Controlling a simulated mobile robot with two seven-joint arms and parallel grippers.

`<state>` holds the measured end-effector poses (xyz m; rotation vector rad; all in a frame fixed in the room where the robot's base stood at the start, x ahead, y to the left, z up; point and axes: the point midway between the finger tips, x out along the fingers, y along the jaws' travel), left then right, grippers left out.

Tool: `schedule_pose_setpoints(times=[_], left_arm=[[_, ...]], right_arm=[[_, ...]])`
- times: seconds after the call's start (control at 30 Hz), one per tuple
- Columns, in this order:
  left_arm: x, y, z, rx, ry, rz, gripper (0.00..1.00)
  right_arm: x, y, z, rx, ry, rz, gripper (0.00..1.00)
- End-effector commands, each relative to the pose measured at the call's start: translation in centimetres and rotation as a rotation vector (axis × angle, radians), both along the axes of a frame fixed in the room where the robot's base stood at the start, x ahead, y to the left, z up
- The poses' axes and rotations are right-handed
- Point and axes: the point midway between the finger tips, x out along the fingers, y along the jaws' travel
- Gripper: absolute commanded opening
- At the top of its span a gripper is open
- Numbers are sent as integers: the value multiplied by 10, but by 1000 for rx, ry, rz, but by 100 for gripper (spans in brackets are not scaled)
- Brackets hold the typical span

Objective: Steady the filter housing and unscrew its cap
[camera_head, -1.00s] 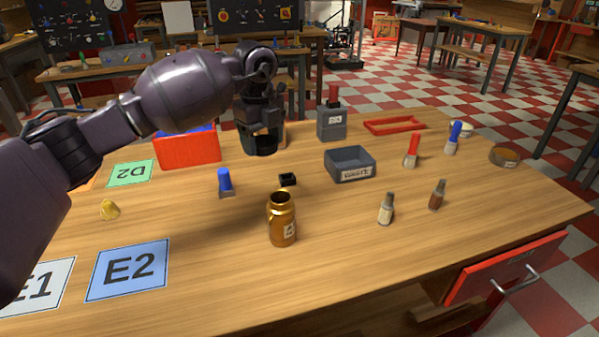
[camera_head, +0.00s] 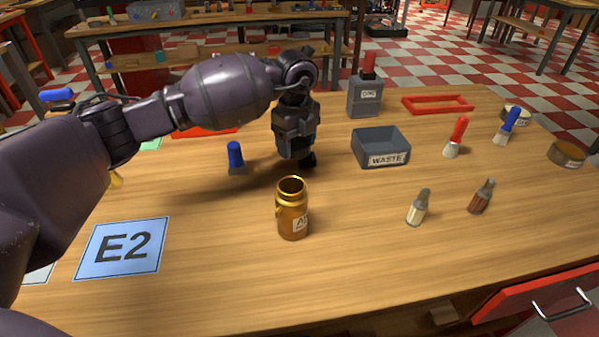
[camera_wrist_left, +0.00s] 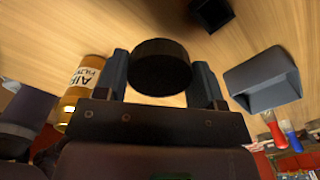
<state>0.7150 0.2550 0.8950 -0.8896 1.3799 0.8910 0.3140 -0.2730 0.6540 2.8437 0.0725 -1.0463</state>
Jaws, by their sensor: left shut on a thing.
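The filter housing (camera_head: 292,212) is a gold jar with a white label, standing upright on the table with its mouth open and uncapped. It also shows in the left wrist view (camera_wrist_left: 88,88), left of the fingers. My left gripper (camera_head: 294,153) is just behind the housing and apart from it, pointing down. In the left wrist view it is shut on a round black cap (camera_wrist_left: 160,68), held between its two fingers. In the head view the cap is hard to make out against the dark gripper. My right gripper is not in view, and nothing holds the housing.
A grey WASTE bin (camera_head: 381,150) stands to the right and a blue-handled tool (camera_head: 236,158) to the left.

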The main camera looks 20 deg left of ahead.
Motion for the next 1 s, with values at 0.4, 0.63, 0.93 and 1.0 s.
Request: schedule_pose_setpoints(times=[0.4, 0.63, 0.93, 1.0], left_arm=[[0, 0, -39, 0, 1, 0, 34], [-1, 0, -77, 0, 8, 0, 34], [0, 0, -89, -1, -2, 0, 34], [0, 0, -88, 0, -2, 0, 34]], right_arm=[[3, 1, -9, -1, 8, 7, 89], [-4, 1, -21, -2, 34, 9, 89], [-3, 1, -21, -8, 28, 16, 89], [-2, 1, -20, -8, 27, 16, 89]])
